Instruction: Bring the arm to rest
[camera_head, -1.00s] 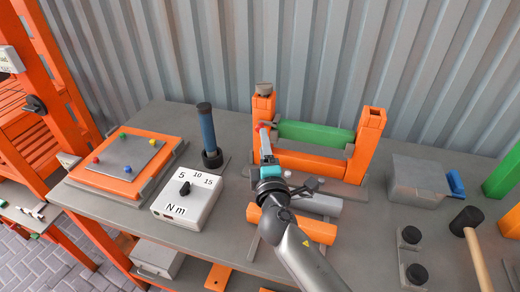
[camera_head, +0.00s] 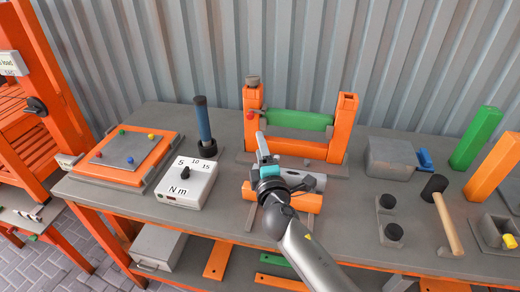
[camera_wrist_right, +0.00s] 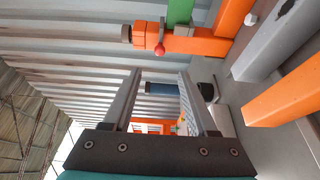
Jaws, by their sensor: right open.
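My right gripper (camera_head: 262,143) is in the middle of the head view, with its arm coming in from the bottom. It is above the grey workbench (camera_head: 150,228), in front of the orange frame with the green bar. In the right wrist view its two grey fingers (camera_wrist_right: 158,102) stand apart with nothing between them. The orange frame (camera_head: 342,128), with its green bar (camera_head: 300,119), stands at the back of the bench. A red ball-ended part shows on its left post in the wrist view (camera_wrist_right: 159,49). My left gripper is not in view.
A torque box (camera_head: 187,184) and a blue-handled tool (camera_head: 204,122) upright in a black base are left of the arm. An orange-rimmed board (camera_head: 128,158) lies further left. A grey box (camera_head: 390,157), a mallet (camera_head: 445,215) and upright bars (camera_head: 476,138) are on the right.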

